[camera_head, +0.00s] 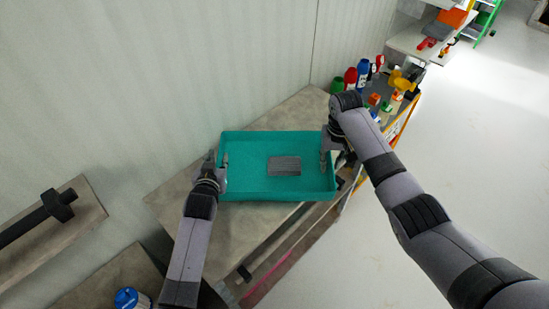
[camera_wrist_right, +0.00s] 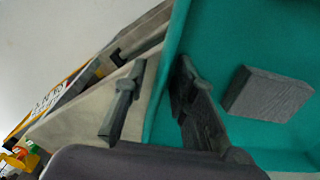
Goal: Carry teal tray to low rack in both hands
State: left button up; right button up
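The teal tray (camera_head: 250,196) sits level on a grey-brown bench top (camera_head: 165,203) against the wall, with a grey block (camera_head: 284,166) lying in it. The block also shows in the right wrist view (camera_wrist_right: 267,94). My left gripper (camera_head: 217,162) is at the tray's left wall, its fingers apart, one on each side of the wall. My right gripper (camera_head: 331,155) is at the tray's right wall. In the right wrist view (camera_wrist_right: 162,66) one finger is inside the tray and one outside, with a gap between the outer finger and the wall.
Bottles and small coloured parts stand on a cart (camera_head: 385,105) beyond the tray's right end. A blue-capped container (camera_head: 130,299) stands at lower left. A dark bar (camera_head: 35,219) lies on a ledge at left. Open pale floor (camera_head: 480,150) lies to the right.

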pick_arm(q)
jog(key=v, duration=1.2)
pick_arm(e)
notch_tip(320, 180, up, 12)
jog(key=shift+f, duration=0.1)
dwell(0.6)
